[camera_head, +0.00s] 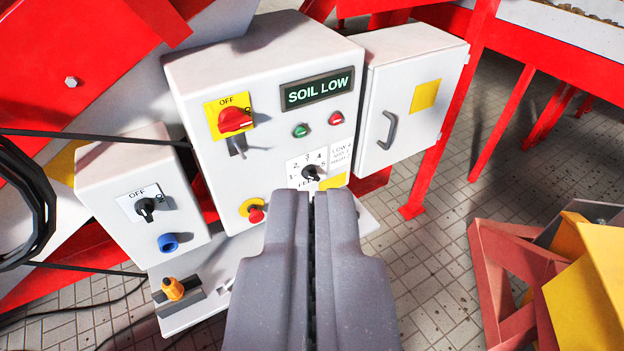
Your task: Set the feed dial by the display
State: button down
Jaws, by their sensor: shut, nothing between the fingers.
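The feed dial (311,173) is a black knob on a white numbered plate, low on the grey control box (205,80). Its pointer direction is too small to tell surely. The display (317,89) above it reads "SOIL LOW" in pale green letters. A small printed legend (343,152) beside the dial has a line starting "LOW", partly unreadable. My gripper (320,195) is shut and empty. Its tips appear just below the dial in the picture and cover the lower edge of the plate; I cannot tell whether they touch it.
Around the dial are a red rotary switch (235,120), a green button (301,130), a red button (336,118) and a red mushroom button (256,213). A smaller switch box (110,185) stands left, a handled cabinet (410,95) right. Red frames (520,260) stand lower right.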

aim_at(308, 173)
jog(key=k, duration=1)
jog(key=z, duration=0.8)
jog(key=i, duration=1.65)
jog(key=u, duration=1.2)
